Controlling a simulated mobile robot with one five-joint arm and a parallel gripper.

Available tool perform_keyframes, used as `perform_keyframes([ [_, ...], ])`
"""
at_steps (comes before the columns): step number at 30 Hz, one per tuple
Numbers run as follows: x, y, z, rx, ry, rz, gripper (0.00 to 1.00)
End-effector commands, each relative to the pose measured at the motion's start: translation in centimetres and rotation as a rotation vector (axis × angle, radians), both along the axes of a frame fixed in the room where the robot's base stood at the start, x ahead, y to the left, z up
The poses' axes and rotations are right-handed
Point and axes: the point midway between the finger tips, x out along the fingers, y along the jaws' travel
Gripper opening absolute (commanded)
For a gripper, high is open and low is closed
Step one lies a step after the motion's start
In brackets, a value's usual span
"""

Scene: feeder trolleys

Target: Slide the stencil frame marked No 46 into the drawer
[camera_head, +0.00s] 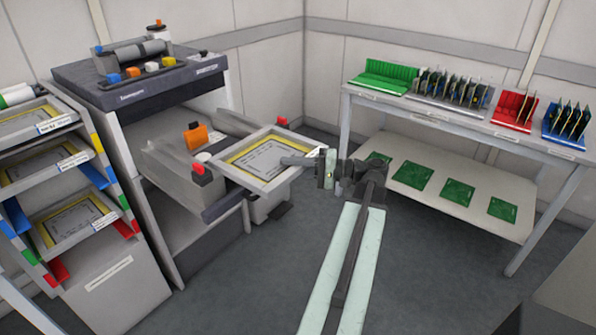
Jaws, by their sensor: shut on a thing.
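The stencil frame (292,145) is a pale square frame with a yellow border around a grey printed sheet. My gripper (316,160) is shut on its right edge, and the gripper's end partly covers that edge. The frame's left part lies over the drawer (227,190), which is pulled out of the dark-topped machine; its right part sticks out past the drawer. I cannot read a number on the held frame. I cannot tell whether the frame rests on the drawer's rails or sits just above them.
A rack (105,215) at the left holds several similar frames on sloped shelves. Orange and red-topped clamps (196,137) stand by the drawer. A white bench (460,125) at the right carries green, grey, red and blue card holders. Grey floor between is clear.

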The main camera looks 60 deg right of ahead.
Motion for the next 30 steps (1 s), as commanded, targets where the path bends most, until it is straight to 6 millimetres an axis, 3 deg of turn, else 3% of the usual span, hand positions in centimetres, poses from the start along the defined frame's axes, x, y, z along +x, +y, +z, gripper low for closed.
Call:
perform_keyframes([
  [30,11.5,-0.8,-0.8,0.001,-0.002,0.003,0.0],
])
